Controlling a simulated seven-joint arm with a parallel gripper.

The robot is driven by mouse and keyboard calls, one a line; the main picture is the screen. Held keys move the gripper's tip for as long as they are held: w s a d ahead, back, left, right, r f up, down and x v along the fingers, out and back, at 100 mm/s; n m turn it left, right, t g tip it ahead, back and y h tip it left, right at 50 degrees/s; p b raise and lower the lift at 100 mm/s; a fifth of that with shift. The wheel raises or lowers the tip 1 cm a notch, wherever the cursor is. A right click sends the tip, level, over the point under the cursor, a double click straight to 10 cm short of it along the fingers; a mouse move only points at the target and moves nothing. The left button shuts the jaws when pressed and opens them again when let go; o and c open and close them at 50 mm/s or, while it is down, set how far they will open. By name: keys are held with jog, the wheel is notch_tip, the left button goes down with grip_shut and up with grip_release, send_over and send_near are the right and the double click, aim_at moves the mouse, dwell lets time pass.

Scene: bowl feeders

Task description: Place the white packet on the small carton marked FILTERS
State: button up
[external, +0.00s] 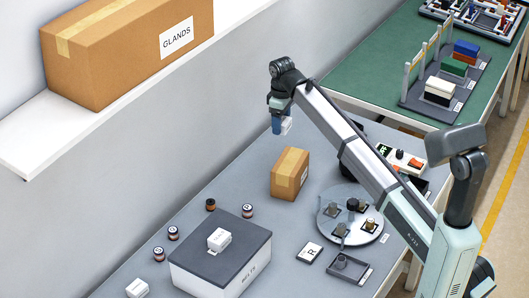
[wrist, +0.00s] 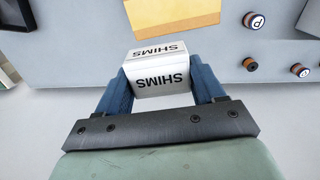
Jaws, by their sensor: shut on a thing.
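My gripper (external: 281,126) is shut on a white packet (external: 286,126) and holds it in the air, above and behind the small brown carton (external: 287,173). In the wrist view the packet (wrist: 160,78) reads SHIMS and sits between the two blue fingers of my gripper (wrist: 162,88). The small carton stands on the grey table with a pale label on its right side; the label is too small to read. Part of its top (wrist: 172,14) shows at the upper edge of the wrist view, apart from the packet.
A large box marked GLANDS (external: 130,45) stands on the white shelf (external: 60,135). A grey-lidded box (external: 195,262) bears another white packet (external: 219,240). Small round pots (external: 247,211) and a round plate (external: 335,228) with small parts are near the carton.

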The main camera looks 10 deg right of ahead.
send_over(289, 160)
jog(key=m, duration=0.2)
jog(key=shift+f, duration=4.75)
jog(key=shift+f, duration=0.15)
jog(key=o, duration=1.2)
jog(key=shift+c, duration=0.2)
notch_tip(289, 160, up, 12)
jog(key=shift+r, duration=0.2)
